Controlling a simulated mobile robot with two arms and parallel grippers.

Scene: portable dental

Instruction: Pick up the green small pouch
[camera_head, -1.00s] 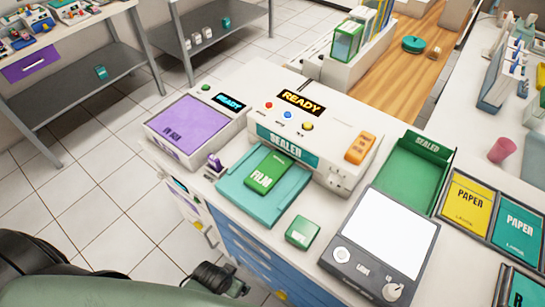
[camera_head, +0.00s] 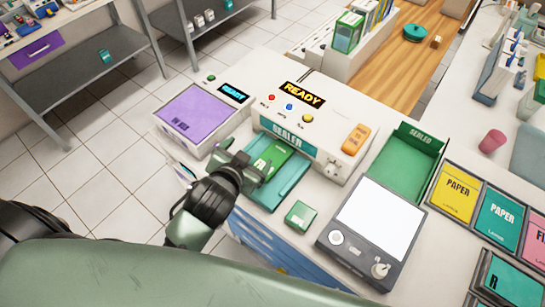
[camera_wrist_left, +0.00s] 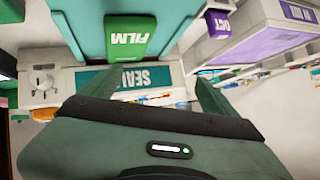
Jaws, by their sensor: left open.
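The green small pouch (camera_head: 273,157), marked FILM, lies on the teal tray (camera_head: 291,184) in front of the sealer (camera_head: 325,135). My left gripper (camera_head: 248,166) is over the tray's left side and partly hides the pouch and tray in the head view. In the left wrist view the pouch (camera_wrist_left: 127,38) shows ahead of the spread fingers, on the tray (camera_wrist_left: 80,20). The left gripper (camera_wrist_left: 153,80) is open, with nothing between its fingers. Whether a finger touches the pouch cannot be told. My right gripper is not in view.
A small green box (camera_head: 300,215) sits right of the tray, beside a grey device with a white screen (camera_head: 380,217). A purple-topped machine (camera_head: 195,118) stands left of the sealer. A green SEALED bin (camera_head: 403,163) and paper packs (camera_head: 455,198) lie to the right.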

